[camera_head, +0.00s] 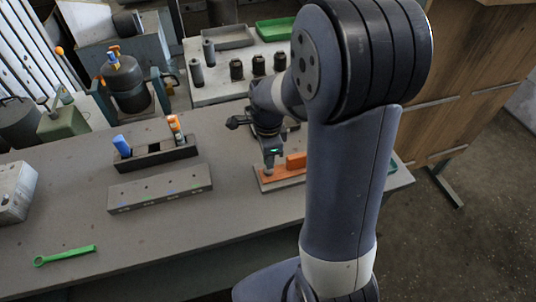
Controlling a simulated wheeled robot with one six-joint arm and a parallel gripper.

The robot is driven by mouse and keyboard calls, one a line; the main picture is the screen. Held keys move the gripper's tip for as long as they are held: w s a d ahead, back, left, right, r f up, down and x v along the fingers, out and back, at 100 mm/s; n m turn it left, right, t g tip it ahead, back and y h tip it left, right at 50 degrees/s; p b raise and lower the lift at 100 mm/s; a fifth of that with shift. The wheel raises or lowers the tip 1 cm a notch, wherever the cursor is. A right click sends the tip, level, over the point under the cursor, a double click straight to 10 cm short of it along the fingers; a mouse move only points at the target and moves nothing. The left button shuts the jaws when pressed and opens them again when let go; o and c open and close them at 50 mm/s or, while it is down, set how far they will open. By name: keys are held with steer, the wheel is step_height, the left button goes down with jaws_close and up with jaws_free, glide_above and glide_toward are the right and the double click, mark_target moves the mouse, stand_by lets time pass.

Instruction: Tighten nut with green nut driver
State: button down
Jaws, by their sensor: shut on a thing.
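My gripper (269,133) is above an orange part on a grey base plate (283,183), right of the table's middle. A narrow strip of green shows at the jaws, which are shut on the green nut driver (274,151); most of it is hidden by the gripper. A grey tip below it reaches down to the left part of the orange piece (297,161). I cannot make out the nut there or whether the tip is seated on it. A dark holder (165,158) to the left carries a blue-handled driver (122,146) and an orange-handled driver (175,129).
A grey block with holes (160,191) lies in front of the holder. A green wrench (65,255) lies at the front left, and a light box (14,192) at the left edge. My arm covers the right side of the table (215,215); its front middle is clear.

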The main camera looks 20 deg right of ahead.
steer(key=shift+r+p, duration=2.8)
steer(key=shift+r, duration=0.95)
steer(key=shift+f, duration=0.1)
